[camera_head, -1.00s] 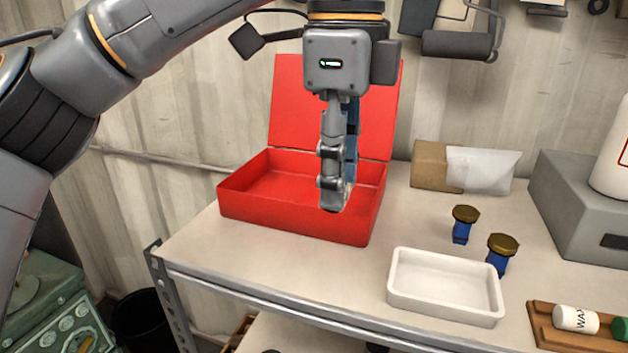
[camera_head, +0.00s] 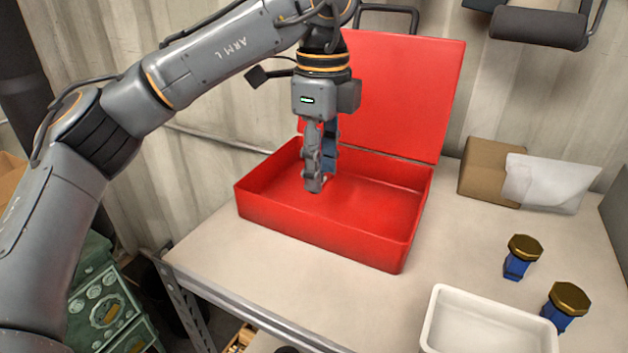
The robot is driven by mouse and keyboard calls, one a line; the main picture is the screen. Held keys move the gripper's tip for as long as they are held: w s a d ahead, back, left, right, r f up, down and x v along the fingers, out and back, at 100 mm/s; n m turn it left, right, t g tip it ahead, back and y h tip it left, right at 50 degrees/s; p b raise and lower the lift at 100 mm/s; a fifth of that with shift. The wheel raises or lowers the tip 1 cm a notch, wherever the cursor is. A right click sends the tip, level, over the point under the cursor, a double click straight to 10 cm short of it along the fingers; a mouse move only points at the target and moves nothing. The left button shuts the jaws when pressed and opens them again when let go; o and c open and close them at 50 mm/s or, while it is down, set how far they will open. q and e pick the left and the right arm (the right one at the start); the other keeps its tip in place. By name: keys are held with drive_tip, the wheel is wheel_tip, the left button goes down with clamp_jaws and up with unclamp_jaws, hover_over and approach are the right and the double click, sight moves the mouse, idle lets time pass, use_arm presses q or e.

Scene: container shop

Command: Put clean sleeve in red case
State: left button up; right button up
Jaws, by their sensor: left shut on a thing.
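The red case (camera_head: 320,238) stands open on the bench, its lid raised at the back. My left gripper (camera_head: 318,185) points down over the inside of the case, toward its left half. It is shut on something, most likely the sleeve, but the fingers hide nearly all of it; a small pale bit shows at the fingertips. I cannot tell whether it touches the case floor. The rest of the case looks empty. My right gripper is not in view.
A white tray (camera_head: 432,330) stands at the front right. Two blue bolts with brass heads (camera_head: 525,247) (camera_head: 570,297) stand beside it. A cardboard box (camera_head: 488,172) and a white packet (camera_head: 550,184) lie at the back right. Bench is clear before the case.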

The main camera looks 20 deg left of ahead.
sight(313, 210)
use_arm(q)
drive_tip(key=shift+w+a+f, duration=0.3)
drive_tip(key=shift+a+f, duration=0.1)
drive_tip(key=shift+f, duration=0.25)
drive_tip(key=shift+w+a+f+p, duration=0.25)
drive_tip(key=shift+a+f+p, duration=0.1)
drive_tip(key=shift+f, duration=0.1)
wheel_tip(313, 210, down, 2)
drive_tip(key=shift+f+p, duration=0.2)
drive_tip(key=shift+p, duration=0.65)
drive_tip(key=shift+f, duration=0.45)
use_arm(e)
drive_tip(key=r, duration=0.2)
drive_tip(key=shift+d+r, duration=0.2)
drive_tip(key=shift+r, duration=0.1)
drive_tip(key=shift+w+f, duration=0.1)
use_arm(q)
drive_tip(key=shift+f+b, duration=0.2)
drive_tip(key=shift+b, duration=0.1)
drive_tip(key=o, duration=1.2)
drive_tip(key=shift+o, duration=0.2)
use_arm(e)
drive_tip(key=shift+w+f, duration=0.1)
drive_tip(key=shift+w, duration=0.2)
